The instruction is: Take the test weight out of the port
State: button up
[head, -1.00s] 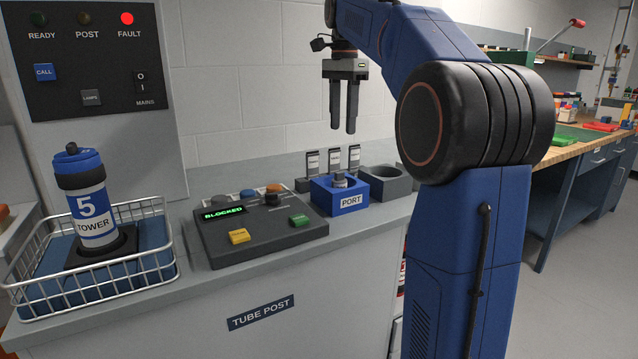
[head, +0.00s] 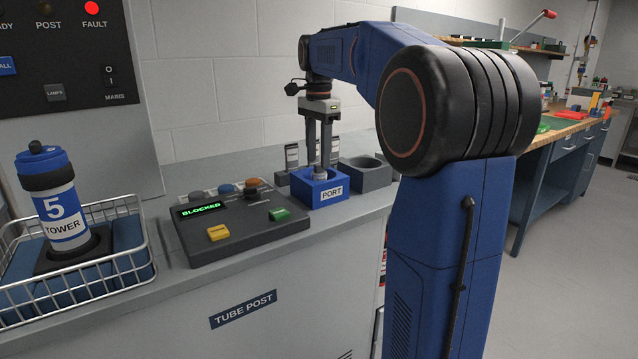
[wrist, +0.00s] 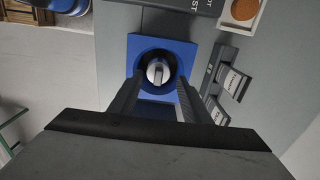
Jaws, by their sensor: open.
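The blue port block (head: 333,193), labelled PORT, sits on the grey counter. The test weight shows in the wrist view (wrist: 158,71) as a small grey, round-topped piece inside the port's round opening. In the head view it is mostly hidden by my fingers. My gripper (head: 320,168) points straight down over the port, with its fingertips at about the height of the opening. In the wrist view my gripper (wrist: 158,84) is open, with one finger towards each side of the weight. I cannot tell whether either finger touches it.
A dark console (head: 240,232) reading BLOCKED stands left of the port. A grey holder (head: 367,178) is close on the right. Upright label cards (head: 292,157) stand behind. A wire basket (head: 95,283) holds a "5 TOWER" canister (head: 57,203). A red FAULT light (head: 92,8) is lit.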

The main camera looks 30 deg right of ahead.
aim_at(319, 164)
jog(key=shift+s+f, duration=0.15)
jog(key=shift+f, duration=2.5)
jog(key=c, duration=1)
jog(key=shift+o, duration=0.2)
